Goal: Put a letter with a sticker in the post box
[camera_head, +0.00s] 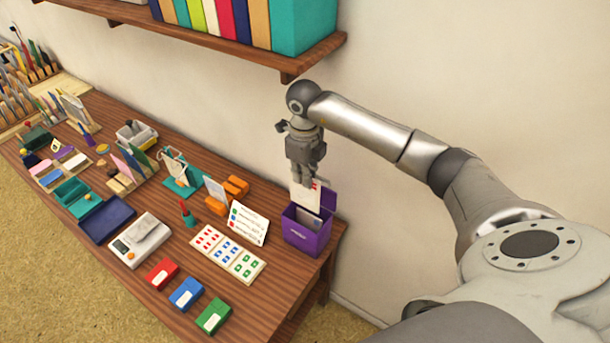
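A purple box (306,240), which I take as the post box, stands at the right end of the table with its lid (328,200) raised. My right gripper (307,180) points down just above it. It appears shut on a white letter (303,197) with a small red mark near its top right. The letter hangs below the fingers at the box's opening; I cannot tell whether its lower edge is inside. Sticker sheets in red (207,239), blue (228,252) and green (247,265) lie left of the box. My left gripper is not in view.
A printed card (248,223) stands beside the box. Red (162,274), blue (187,294) and green (213,317) pads lie along the front edge. A scale (140,238) and stationery fill the table's left. A wall shelf (230,42) hangs above.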

